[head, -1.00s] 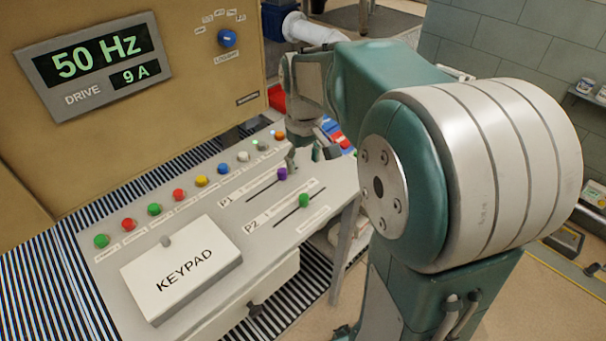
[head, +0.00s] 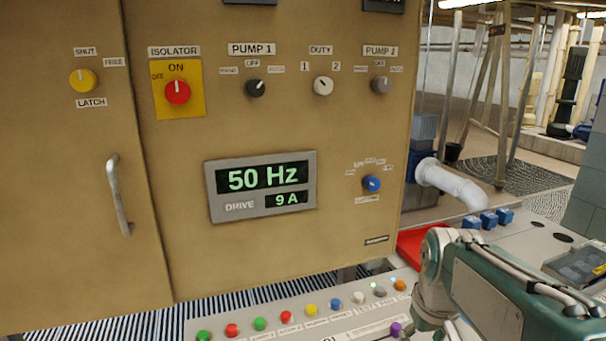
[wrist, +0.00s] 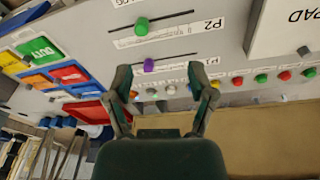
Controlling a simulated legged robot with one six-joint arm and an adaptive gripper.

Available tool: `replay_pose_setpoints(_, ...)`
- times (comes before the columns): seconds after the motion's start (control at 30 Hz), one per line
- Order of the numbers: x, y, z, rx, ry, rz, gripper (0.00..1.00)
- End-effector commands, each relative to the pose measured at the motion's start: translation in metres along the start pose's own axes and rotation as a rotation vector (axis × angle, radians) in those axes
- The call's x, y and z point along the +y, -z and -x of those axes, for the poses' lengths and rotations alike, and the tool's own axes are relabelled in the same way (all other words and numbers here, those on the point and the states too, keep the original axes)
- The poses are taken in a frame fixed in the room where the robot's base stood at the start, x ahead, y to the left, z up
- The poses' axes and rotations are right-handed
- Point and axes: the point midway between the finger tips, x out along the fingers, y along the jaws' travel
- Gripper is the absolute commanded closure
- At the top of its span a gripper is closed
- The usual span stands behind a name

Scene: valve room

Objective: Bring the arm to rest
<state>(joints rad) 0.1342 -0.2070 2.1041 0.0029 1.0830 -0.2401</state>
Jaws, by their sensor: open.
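My arm (head: 490,300) shows in the lower right of the head view, over the right end of the sloping console. Its gripper end is mostly cut off by the bottom edge there. In the wrist view my gripper (wrist: 160,82) is open, with its two fingers spread apart and nothing between them. The console's button row and the purple slider knob (wrist: 149,65) appear beyond and between the fingertips. The green slider knob (wrist: 141,25) lies farther up the picture. I cannot tell how far the fingertips are from the panel.
The tan cabinet (head: 300,120) stands ahead with its drive display (head: 262,187) reading 50 Hz and 9 A. The console (head: 255,325) lies below it. A white pipe (head: 452,185) and a red tray (head: 412,246) are near the arm.

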Motion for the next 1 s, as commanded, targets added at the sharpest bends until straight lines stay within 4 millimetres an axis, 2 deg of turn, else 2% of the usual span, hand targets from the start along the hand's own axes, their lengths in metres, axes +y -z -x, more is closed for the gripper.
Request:
replay_pose_setpoints(0.23,-0.025,-0.040,0.018,0.124,-0.014,-0.036,0.29)
replay_pose_setpoints(0.6,-0.052,-0.094,0.022,0.295,-0.005,-0.093,0.29)
replay_pose_setpoints(0.8,-0.057,-0.105,0.020,0.332,0.001,-0.108,0.29)
replay_pose_setpoints(1.0,-0.057,-0.105,0.020,0.332,0.001,-0.109,0.29)
